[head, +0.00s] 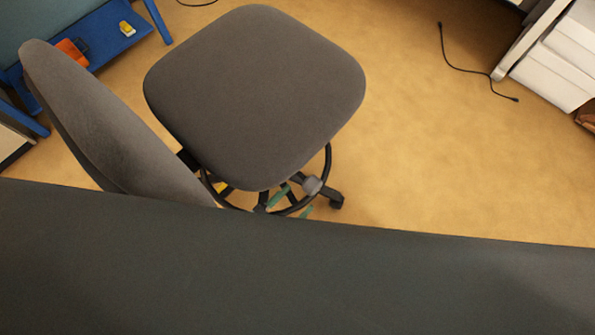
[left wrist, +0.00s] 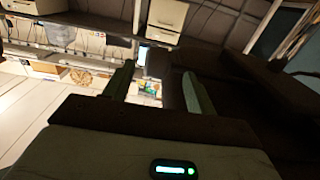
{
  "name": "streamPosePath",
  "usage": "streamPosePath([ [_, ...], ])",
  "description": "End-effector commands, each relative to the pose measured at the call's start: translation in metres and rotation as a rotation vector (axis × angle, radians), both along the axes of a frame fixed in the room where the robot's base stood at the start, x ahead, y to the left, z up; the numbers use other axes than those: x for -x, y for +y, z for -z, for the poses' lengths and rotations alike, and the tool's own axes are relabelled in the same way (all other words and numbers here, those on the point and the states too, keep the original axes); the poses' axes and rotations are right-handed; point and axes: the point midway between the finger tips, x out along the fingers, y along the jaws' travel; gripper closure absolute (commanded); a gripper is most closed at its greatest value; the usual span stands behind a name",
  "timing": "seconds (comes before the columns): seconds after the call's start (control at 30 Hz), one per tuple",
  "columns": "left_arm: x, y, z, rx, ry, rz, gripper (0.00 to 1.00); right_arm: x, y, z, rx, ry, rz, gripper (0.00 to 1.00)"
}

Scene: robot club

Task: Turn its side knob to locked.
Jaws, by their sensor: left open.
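A grey office chair (head: 255,95) stands on the floor in the head view, its backrest (head: 95,125) to the left. A black foot ring and legs show under the seat. A small grey rounded part (head: 312,184) is at the ring; I cannot tell whether it is a knob. My left gripper (head: 297,198) shows only as two green fingertips, apart, low by the chair's base. In the left wrist view, its fingers (left wrist: 158,72) are spread, with dark and grey shapes between or behind them. I cannot make out a side knob or its setting. My right gripper is out of view.
A wide dark surface (head: 300,275) fills the head view's foreground and hides what is below. A blue shelf (head: 115,35) with orange and yellow items is at upper left. White drawers (head: 560,60) and a black cable (head: 465,68) are at right. Floor right of the chair is mostly clear.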

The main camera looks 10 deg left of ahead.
Motion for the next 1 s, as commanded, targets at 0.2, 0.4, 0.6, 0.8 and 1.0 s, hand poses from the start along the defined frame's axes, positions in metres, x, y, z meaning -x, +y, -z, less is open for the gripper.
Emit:
streamPosePath([
  [0.2,-0.003,-0.002,-0.001,0.001,-0.003,0.001,0.44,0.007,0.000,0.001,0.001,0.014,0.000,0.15],
  [0.4,-0.022,-0.016,-0.001,0.002,-0.003,0.000,0.44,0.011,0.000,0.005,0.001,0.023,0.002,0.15],
  [0.6,-0.046,-0.033,-0.001,0.001,-0.002,0.000,0.44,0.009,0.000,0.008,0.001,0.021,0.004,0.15],
  [0.8,-0.060,-0.044,0.000,0.001,-0.001,0.000,0.44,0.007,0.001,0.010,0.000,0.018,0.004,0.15],
  [1.0,-0.064,-0.047,-0.001,0.001,-0.001,0.000,0.44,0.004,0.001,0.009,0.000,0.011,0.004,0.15],
])
